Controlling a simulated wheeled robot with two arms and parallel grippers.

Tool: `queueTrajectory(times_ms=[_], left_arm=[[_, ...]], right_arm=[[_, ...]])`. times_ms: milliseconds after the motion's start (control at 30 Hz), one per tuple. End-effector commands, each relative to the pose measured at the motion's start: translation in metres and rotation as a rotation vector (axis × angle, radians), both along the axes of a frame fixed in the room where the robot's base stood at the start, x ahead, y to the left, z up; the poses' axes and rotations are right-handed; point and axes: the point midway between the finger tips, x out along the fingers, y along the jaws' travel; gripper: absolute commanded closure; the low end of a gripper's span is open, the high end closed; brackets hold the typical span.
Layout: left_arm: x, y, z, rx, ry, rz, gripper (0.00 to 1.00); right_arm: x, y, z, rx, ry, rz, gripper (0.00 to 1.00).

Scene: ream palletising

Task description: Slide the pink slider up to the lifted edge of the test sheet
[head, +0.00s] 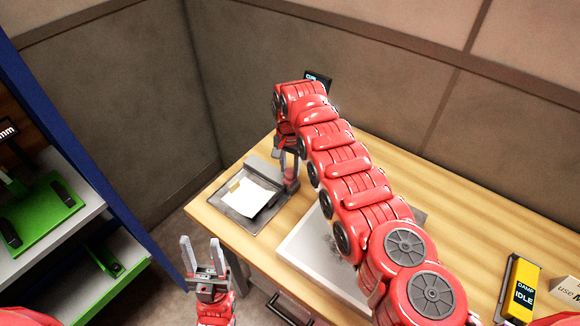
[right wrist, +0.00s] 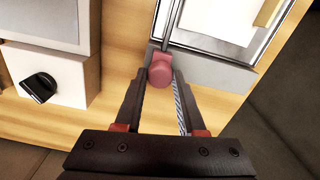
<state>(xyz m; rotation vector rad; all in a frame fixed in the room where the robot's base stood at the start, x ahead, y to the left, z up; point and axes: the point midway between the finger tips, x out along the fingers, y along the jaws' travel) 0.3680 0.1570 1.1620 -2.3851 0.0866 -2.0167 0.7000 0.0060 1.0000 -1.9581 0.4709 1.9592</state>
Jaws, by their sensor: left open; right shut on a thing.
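The pink slider (right wrist: 160,72) is a rounded knob at the end of a dark rod in the right wrist view; it also shows in the head view (head: 291,181). My right gripper (right wrist: 161,80) is shut on it, with one finger on each side. The white test sheet (head: 250,198) lies on a grey tray (head: 228,212) at the table's left end, left of the slider. Part of the sheet (right wrist: 232,14) shows at the top of the right wrist view. I cannot tell which edge is lifted. My left gripper (head: 201,243) is open and empty, off the table's front edge.
A pale flat plate (head: 312,250) lies on the wooden table (head: 410,188), partly behind my right arm. A blue-sided shelf (head: 85,145) with green items stands left. A small dark screen (head: 318,78) is at the back.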

Motion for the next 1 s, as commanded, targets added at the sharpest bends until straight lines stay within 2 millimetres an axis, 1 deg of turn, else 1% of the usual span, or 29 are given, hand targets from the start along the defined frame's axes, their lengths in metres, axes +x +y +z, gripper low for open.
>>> queueTrajectory(times_ms=[233,400,500,600,767,800,967,1000], left_arm=[[0.0,0.0,-0.002,0.0,0.0,0.0,0.5],[0.0,0.0,-0.021,0.0,0.0,0.0,0.5],[0.0,0.0,-0.031,0.0,0.0,0.0,0.5],[0.0,0.0,-0.029,0.0,0.0,0.0,0.5],[0.0,0.0,-0.028,0.0,0.0,0.0,0.5],[0.0,0.0,-0.028,0.0,0.0,0.0,0.5],[0.0,0.0,-0.028,0.0,0.0,0.0,0.5],[0.0,0.0,-0.028,0.0,0.0,0.0,0.5]], right_arm=[[0.0,0.0,-0.001,0.001,0.0,0.0,1.0],[0.001,0.002,-0.005,0.0,-0.001,0.0,1.0],[0.003,0.003,-0.003,0.001,-0.003,0.0,1.0],[0.003,0.003,0.001,0.001,-0.003,0.0,1.0],[0.002,0.003,0.001,0.0,-0.001,0.0,1.0],[0.002,0.003,0.001,0.0,-0.001,0.0,0.59],[0.002,0.003,0.001,0.0,-0.001,0.0,0.31],[0.002,0.003,0.001,0.0,-0.001,0.0,0.31]])
